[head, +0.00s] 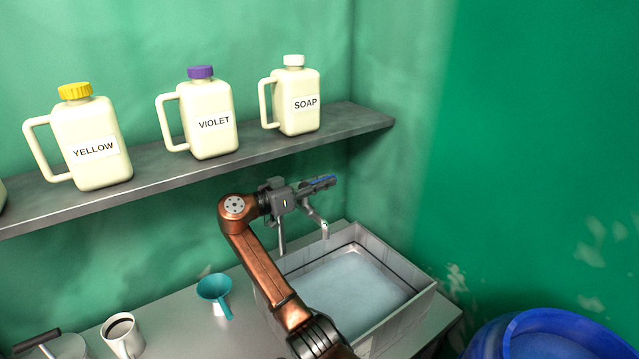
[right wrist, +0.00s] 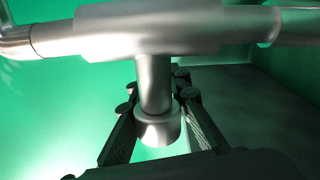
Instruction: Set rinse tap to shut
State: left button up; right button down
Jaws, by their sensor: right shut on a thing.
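The rinse tap (head: 324,229) stands over the basin in the head view, its grey spout bent down towards the water. My right gripper (head: 316,187) is at the tap's upper part and hides much of it. My left gripper is not in view.
The basin (head: 427,298) holds pale water below the tap. A metal shelf (head: 240,155) with yellow, violet and soap jugs runs above and behind my arm. A teal funnel (head: 213,289) and a mug (head: 123,337) stand on the counter. A blue drum (head: 490,341) is at lower right.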

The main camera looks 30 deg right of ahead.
jog(key=c, duration=2.2)
grip_release()
jog(key=shift+f, duration=0.1)
jog(key=o, duration=0.4)
jog(key=shift+s, duration=0.1)
jog(key=shift+c, duration=0.2)
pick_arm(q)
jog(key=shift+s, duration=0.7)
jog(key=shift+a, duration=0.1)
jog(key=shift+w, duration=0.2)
pick_arm(e)
jog(key=shift+s+a, duration=0.15)
jog(key=shift+a, duration=1.85)
jog(key=shift+s+a, duration=0.1)
jog(key=shift+a, duration=1.85)
jog(key=shift+w+d, duration=0.15)
jog(key=shift+d, duration=1.85)
jog(key=shift+w+d, duration=0.15)
jog(key=shift+d, duration=1.85)
